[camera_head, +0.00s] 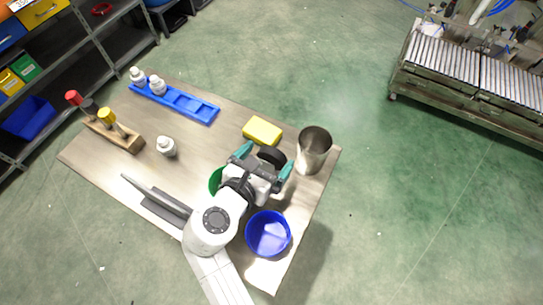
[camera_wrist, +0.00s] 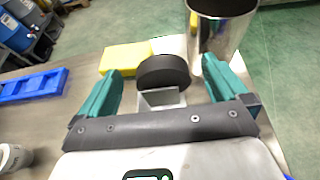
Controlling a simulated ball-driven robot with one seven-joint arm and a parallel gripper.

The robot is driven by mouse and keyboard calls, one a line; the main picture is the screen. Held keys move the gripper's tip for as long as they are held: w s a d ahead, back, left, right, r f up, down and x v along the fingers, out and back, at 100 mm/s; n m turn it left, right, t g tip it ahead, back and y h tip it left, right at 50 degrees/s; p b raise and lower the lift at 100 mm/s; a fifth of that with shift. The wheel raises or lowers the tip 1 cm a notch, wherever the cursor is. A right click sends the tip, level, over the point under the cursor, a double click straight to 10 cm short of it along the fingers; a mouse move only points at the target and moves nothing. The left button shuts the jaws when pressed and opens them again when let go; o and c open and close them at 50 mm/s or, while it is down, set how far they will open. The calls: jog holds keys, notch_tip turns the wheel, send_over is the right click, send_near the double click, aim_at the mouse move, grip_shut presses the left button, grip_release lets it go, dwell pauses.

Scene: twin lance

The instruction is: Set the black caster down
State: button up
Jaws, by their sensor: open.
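The black caster (camera_head: 273,156) is on the table (camera_head: 195,145), with its dark wheel up and a grey metal bracket below it. In the wrist view the caster (camera_wrist: 163,72) is between and slightly beyond my open fingers, with a gap on each side. My gripper (camera_head: 266,163) has teal fingers spread wide, one on either side of the caster; it also shows in the wrist view (camera_wrist: 162,90). Neither finger appears to touch it. The bracket's lower end is hidden by my gripper body.
A yellow block (camera_head: 262,131) lies just beyond the caster, and a metal cup (camera_head: 313,150) stands to the right. A blue bowl (camera_head: 268,234) is near the front edge. A blue tray (camera_head: 190,104) with white bottles and a wooden tool rack (camera_head: 118,137) are at left.

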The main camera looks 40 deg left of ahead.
jog(key=shift+x, duration=0.8)
jog(key=shift+c, duration=0.2)
jog(key=c, duration=1.2)
jog(key=shift+c, duration=0.8)
jog(key=shift+r, duration=0.15)
